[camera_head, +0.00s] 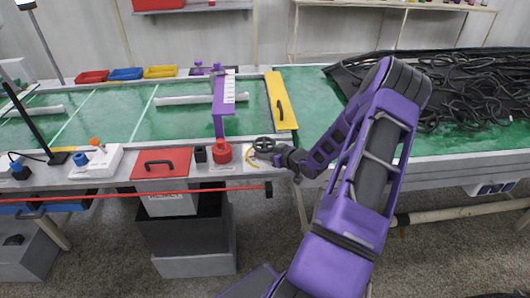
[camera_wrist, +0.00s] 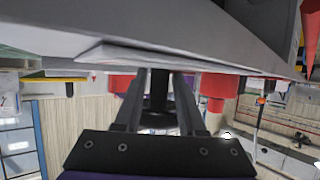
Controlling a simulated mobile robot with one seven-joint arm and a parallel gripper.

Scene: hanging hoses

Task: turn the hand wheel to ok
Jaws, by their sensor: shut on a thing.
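The hand wheel (camera_head: 264,143) is a small dark wheel at the front edge of the green table, near the middle of the head view. A yellow curved mark (camera_head: 251,157) lies beside it; no "ok" label is readable. My gripper (camera_head: 279,154) reaches the wheel from the right and is shut on it. In the wrist view, the two fingers of my gripper (camera_wrist: 158,88) stand on either side of a dark part between them. My fingers and wrist hide part of the wheel, so its turn angle cannot be read.
A red cylinder piece (camera_head: 222,153) and a small black block (camera_head: 200,154) stand just left of the wheel. A red plate (camera_head: 161,165) with a black handle lies further left. A yellow plate (camera_head: 281,101) lies behind the wheel. Black hoses (camera_head: 460,92) pile up at the right.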

